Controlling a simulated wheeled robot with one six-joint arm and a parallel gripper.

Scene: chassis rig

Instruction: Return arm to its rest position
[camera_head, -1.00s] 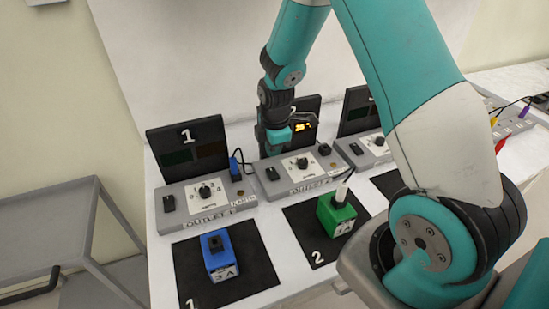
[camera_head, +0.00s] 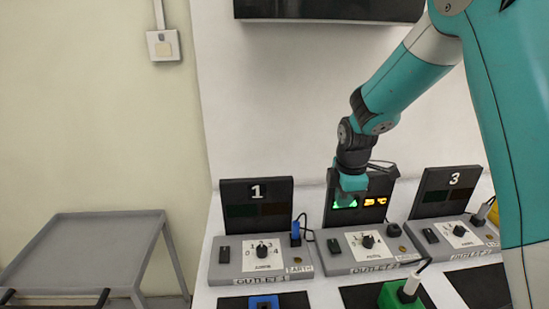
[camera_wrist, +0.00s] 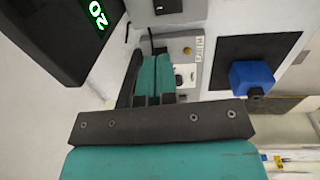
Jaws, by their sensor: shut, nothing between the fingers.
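My arm reaches down from the upper right in the head view. My gripper (camera_head: 352,186) is in front of the display of outlet 2 (camera_head: 376,205) and hides part of it, including its number. The display shows lit green and orange characters. In the wrist view, my teal fingers (camera_wrist: 156,78) lie together with nothing visible between them. The outlet 2 panel (camera_head: 366,259) with its knob (camera_head: 368,242) is below my gripper, which looks clear of it.
Display 1 (camera_head: 257,204) and display 3 (camera_head: 443,190) stand at either side. A blue box (camera_wrist: 251,76) and a green box (camera_head: 404,297) sit on black mats in front. A grey cart (camera_head: 95,228) stands left. A dark screen (camera_head: 330,8) hangs above.

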